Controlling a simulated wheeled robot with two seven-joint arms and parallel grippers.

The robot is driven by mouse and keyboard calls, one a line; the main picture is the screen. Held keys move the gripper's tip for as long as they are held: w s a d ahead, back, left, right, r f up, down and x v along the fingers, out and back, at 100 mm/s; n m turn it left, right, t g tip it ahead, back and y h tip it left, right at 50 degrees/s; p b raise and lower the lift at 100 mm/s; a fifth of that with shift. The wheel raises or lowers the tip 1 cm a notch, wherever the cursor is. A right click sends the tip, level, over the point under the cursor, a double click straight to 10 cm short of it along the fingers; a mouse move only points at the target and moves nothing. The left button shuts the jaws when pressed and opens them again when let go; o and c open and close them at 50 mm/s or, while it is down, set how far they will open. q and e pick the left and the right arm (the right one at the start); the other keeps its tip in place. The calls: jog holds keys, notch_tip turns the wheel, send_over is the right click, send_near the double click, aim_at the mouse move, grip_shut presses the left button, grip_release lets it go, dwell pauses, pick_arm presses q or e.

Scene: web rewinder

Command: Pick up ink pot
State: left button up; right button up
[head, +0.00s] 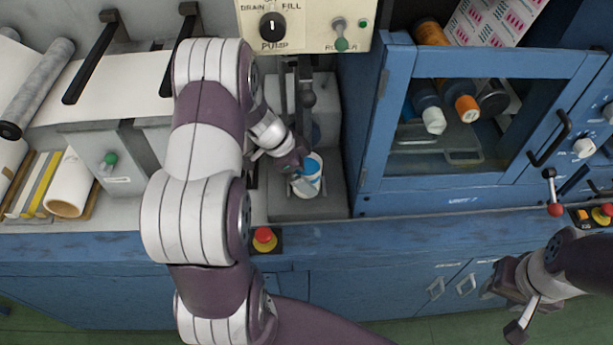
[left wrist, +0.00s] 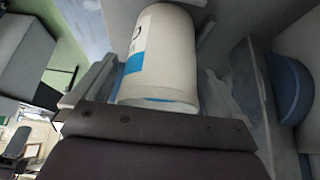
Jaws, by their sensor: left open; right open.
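The ink pot (head: 313,183) is a white pot with a blue label. It stands on the grey ledge below the pump panel in the head view. My left gripper (head: 302,176) is at the pot, coming in from the left and above, and partly covers it. In the left wrist view the pot (left wrist: 160,55) fills the space between the two spread fingers, one on each side. I cannot tell whether either finger touches it. My right gripper (head: 510,303) is open and empty at the lower right, in front of the blue cabinet.
A cream panel with a pump knob (head: 272,27) hangs above the ledge. A red emergency button (head: 264,238) sits on the front edge. The blue cabinet (head: 480,200) to the right has a window with bottles behind it. A white roll (head: 70,184) lies at the left.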

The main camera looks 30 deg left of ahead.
pick_arm(q)
jog(key=c, duration=1.3)
jog(key=shift+o, duration=0.2)
